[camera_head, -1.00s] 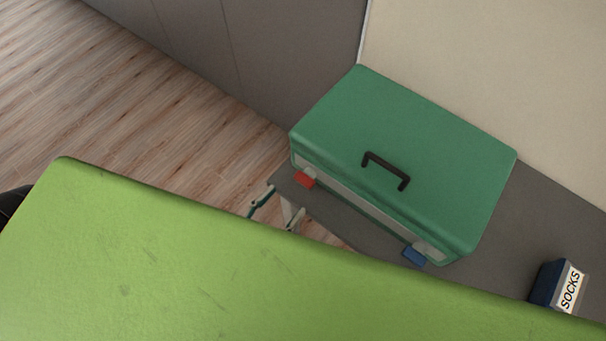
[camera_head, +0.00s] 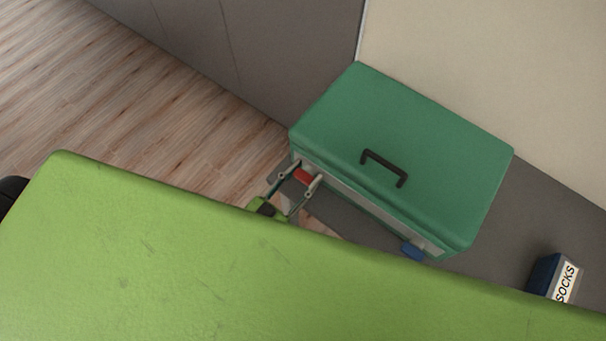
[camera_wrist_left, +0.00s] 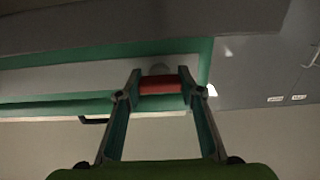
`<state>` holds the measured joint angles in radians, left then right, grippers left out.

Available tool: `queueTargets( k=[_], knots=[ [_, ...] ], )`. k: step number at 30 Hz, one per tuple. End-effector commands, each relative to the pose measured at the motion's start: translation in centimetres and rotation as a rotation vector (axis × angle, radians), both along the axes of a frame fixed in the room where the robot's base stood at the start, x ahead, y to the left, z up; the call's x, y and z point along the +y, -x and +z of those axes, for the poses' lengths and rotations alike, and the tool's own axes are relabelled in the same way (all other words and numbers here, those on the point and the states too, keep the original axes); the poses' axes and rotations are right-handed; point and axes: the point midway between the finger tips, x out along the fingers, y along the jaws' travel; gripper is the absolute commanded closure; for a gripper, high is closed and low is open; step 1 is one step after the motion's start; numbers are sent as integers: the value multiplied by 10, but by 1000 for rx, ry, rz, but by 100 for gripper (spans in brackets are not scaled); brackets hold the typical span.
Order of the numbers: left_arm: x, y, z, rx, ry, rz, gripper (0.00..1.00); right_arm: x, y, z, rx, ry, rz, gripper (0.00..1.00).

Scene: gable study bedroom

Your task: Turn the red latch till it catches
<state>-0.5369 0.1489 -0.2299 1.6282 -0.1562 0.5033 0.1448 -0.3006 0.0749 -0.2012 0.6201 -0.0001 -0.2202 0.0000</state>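The red latch (camera_head: 301,178) is on the front of a green case (camera_head: 440,130), near its left end. It also shows in the left wrist view (camera_wrist_left: 160,85), lying level between the fingertips. My left gripper (camera_head: 306,170) has its two fingers spread, one on each side of the red latch. In the left wrist view the fingertips (camera_wrist_left: 159,80) sit right at the latch's two ends; whether they press on it I cannot tell. A blue latch (camera_head: 412,250) is at the right end of the case front. My right gripper is not in view.
The case stands on a dark grey surface (camera_head: 505,225) against a pale wall. A navy SOCKS box (camera_head: 545,274) stands to its right. A large light green part fills the lower head view and hides much of the arm. Wooden floor lies at left.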

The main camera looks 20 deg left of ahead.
Motion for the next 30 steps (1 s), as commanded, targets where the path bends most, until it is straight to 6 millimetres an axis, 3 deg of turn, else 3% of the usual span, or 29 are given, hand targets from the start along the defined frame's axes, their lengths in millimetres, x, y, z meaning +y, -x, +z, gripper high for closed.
queueTargets(
  k=[14,30],
  knots=[
    [0,0,1,-25,-68,1,86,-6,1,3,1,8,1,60],
    [-1,0,0,-180,-495,1,86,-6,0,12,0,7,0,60]
  ],
)
